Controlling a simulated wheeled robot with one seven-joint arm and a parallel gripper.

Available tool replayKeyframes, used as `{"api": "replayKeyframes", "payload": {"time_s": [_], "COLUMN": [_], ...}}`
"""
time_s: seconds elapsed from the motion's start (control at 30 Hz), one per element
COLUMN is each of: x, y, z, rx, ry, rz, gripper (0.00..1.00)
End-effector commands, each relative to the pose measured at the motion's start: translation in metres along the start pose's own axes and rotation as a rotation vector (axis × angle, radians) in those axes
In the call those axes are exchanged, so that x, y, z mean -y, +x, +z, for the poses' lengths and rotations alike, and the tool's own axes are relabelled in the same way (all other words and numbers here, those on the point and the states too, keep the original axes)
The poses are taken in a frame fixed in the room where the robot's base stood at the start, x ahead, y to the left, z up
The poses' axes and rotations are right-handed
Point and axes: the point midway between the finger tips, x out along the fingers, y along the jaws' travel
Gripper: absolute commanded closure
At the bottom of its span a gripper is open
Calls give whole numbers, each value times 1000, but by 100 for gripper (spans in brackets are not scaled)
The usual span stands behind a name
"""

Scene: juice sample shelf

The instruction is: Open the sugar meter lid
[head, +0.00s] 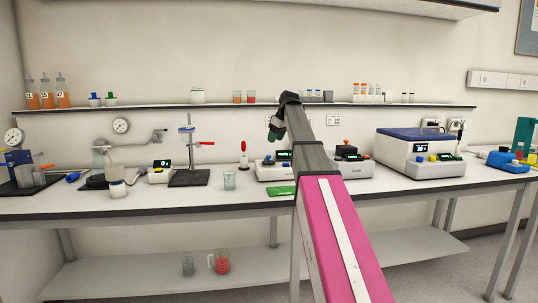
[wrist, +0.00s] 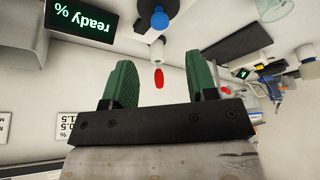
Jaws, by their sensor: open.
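A white instrument (head: 268,174) with a lit display (head: 284,155) stands on the bench, partly hidden behind my arm; I take it to be the sugar meter. In the wrist view, turned upside down, a display (wrist: 82,18) reads "ready %", with a blue knob (wrist: 159,19) near it. I cannot make out the lid or whether it is open or shut. My gripper (head: 276,134) is above the instrument, near the shelf edge. In the wrist view my gripper (wrist: 161,66) has its green fingers apart, with nothing between them.
A red-handled tool (head: 243,148) stands behind a glass beaker (head: 229,180). A green mat (head: 281,191) lies at the bench front. Another white instrument (head: 352,171) with a black block is right of my arm. The shelf (head: 220,105) runs along the wall behind my gripper.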

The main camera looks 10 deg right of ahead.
Motion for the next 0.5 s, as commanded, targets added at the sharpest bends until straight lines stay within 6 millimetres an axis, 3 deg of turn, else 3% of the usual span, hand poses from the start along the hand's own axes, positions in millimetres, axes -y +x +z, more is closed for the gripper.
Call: {"api": "replayKeyframes", "payload": {"time_s": [0.3, 0.5], "x": [0, 0], "y": [57, 81], "z": [0, 0], "rx": [1, 1], "ry": [0, 0], "rz": [-1, 0], "gripper": [48, 48]}}
